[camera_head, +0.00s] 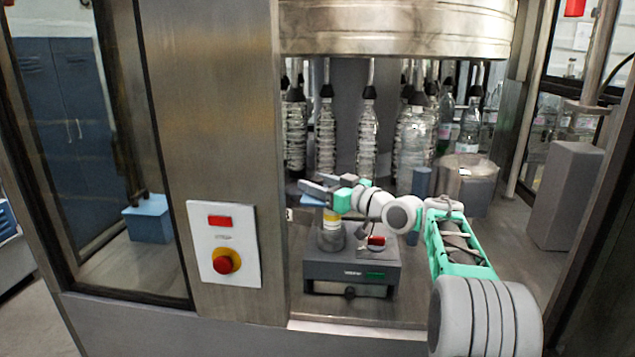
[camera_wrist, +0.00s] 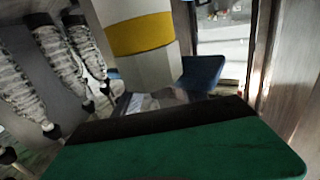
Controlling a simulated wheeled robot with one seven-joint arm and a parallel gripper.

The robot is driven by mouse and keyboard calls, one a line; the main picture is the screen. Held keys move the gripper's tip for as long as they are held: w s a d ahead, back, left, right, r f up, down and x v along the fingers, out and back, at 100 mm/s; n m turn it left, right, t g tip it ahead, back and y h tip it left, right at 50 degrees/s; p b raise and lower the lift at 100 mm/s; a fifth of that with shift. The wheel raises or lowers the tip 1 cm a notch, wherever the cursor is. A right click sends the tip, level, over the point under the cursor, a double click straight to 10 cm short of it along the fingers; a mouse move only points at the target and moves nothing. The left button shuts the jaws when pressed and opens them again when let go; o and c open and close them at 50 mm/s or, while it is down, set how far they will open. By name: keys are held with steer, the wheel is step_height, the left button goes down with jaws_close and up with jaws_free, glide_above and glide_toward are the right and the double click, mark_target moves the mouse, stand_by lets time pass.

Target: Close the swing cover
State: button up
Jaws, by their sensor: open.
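A small dark grey labeller (camera_head: 350,268) stands on the metal deck inside the machine frame. A reel or post with a yellow band (camera_head: 332,226) stands on its top at the left; it fills the upper middle of the wrist view (camera_wrist: 145,38). My gripper (camera_head: 318,192) is open, just above and beside the banded post. A blue flat piece (camera_head: 312,201) shows at the gripper; I cannot tell whether it is the swing cover or part of the gripper. A blue surface also shows behind the post in the wrist view (camera_wrist: 203,73). I cannot make out the cover clearly.
Several clear bottles (camera_head: 367,140) hang in a row behind the labeller. A metal column with a control panel (camera_head: 224,244) is at the left. A metal canister (camera_head: 468,180) and a grey post (camera_head: 565,195) are at the right. Bare deck lies right of the labeller.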

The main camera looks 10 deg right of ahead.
steer(key=shift+c, duration=0.4)
jaws_close()
stand_by(0.9)
